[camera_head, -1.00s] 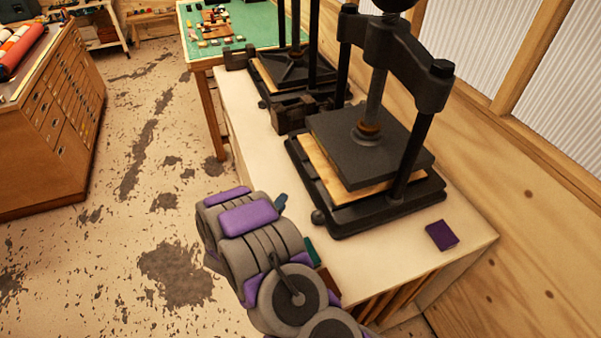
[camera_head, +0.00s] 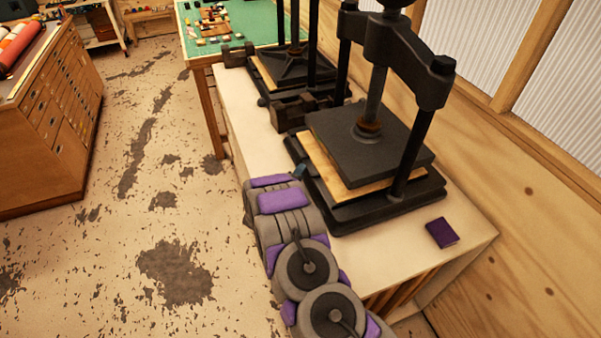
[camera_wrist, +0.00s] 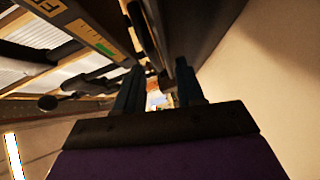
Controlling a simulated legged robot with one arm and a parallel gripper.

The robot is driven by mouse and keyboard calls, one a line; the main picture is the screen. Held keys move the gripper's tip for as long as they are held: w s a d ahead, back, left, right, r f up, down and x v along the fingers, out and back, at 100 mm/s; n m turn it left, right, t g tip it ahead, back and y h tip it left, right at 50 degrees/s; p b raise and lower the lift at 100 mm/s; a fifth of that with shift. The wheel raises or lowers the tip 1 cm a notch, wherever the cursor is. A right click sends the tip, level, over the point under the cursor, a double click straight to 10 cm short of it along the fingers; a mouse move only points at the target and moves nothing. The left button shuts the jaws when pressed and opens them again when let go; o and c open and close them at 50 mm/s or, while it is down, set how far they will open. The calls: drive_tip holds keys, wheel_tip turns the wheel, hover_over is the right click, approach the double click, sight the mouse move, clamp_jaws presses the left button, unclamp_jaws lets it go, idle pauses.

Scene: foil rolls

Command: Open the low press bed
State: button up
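The nearer black press (camera_head: 330,205) stands on the pale bench, with a wooden board (camera_head: 330,172) and a dark flat plate (camera_head: 365,145) stacked on its low base. A second black press (camera_head: 290,68) stands behind it. I cannot tell which one the task means. My gripper (camera_head: 299,170) is at the left edge of the nearer press; my arm hides most of it and the base's front-left corner. In the wrist view my gripper (camera_wrist: 158,75) has two blue fingers standing apart, with a light gap between them. A dark bar (camera_wrist: 148,32) lies just beyond; contact is unclear.
A small purple block (camera_head: 442,232) lies on the bench (camera_head: 400,250) right of the press. A wooden wall (camera_head: 530,210) runs along the right. A green-topped table (camera_head: 240,20) is at the back. A drawer cabinet (camera_head: 50,120) stands left, with open floor between.

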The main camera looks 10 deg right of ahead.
drive_tip(key=shift+w+d, duration=0.55)
drive_tip(key=shift+d, duration=0.35)
drive_tip(key=shift+a, duration=0.1)
drive_tip(key=shift+c, duration=0.3)
drive_tip(key=shift+a, duration=0.25)
drive_tip(key=c, duration=0.5)
clamp_jaws()
drive_tip(key=shift+d, duration=0.1)
drive_tip(key=shift+s+f, duration=0.1)
drive_tip(key=shift+f, duration=0.05)
